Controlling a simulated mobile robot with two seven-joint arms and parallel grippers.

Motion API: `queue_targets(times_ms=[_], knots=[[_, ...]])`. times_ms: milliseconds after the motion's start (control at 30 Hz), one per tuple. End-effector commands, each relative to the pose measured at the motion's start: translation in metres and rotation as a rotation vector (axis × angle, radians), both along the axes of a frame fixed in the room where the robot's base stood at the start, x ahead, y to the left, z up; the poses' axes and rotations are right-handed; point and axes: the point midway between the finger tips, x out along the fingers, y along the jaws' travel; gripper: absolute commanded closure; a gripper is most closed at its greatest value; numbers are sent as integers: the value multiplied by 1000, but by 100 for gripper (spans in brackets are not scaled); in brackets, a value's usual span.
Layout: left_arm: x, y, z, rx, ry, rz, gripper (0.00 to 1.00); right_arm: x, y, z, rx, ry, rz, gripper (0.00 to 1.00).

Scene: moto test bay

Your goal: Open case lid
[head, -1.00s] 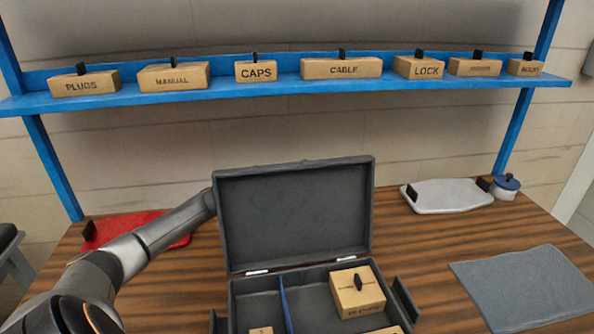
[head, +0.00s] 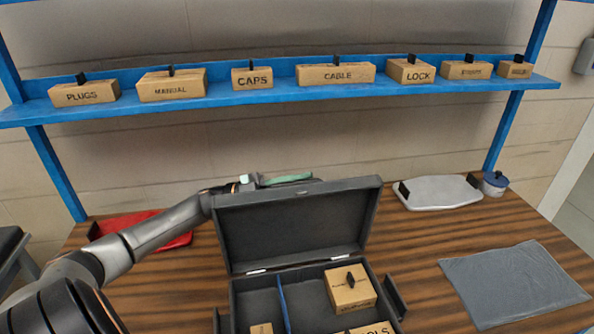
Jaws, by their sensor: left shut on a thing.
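The dark grey case (head: 237,302) stands at the front middle of the table, with its lid (head: 292,226) raised steeply from the rear hinges. I see the lid's inner face. My left gripper (head: 262,181) is at the lid's top edge, shut on the lid, and partly hidden behind it. A green part shows there just above the edge. My left arm comes in from the left and reaches around the lid's left side. My right gripper is not in view.
The case holds small cardboard boxes (head: 350,293) and a blue divider (head: 283,305). A blue shelf (head: 290,91) with labelled boxes spans above.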

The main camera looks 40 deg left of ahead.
Motion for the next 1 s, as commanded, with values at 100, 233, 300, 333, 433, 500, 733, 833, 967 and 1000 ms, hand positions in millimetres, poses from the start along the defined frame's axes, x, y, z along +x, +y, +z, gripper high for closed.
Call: queue_targets(times_ms=[100, 233, 300, 333, 433, 500, 733, 833, 967, 1000], knots=[[0, 0, -1, 3, -1, 1, 100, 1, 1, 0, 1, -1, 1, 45], [0, 0, -1, 2, -2, 2, 100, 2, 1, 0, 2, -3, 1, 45], [0, 0, -1, 2, -1, 1, 81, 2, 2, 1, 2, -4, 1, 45], [0, 0, -1, 2, -1, 1, 77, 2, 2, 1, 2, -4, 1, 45], [0, 0, -1, 1, 0, 1, 73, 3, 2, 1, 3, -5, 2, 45], [0, 0, -1, 0, 0, 2, 73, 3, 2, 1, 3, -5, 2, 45], [-3, 5, -4, 0, 1, 2, 73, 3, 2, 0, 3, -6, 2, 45], [-11, 15, -9, 0, 4, 3, 73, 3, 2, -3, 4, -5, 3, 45], [-27, 35, -18, 2, 7, 4, 73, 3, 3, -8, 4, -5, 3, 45], [-33, 41, -21, 3, 6, 3, 73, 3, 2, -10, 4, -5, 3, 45]])
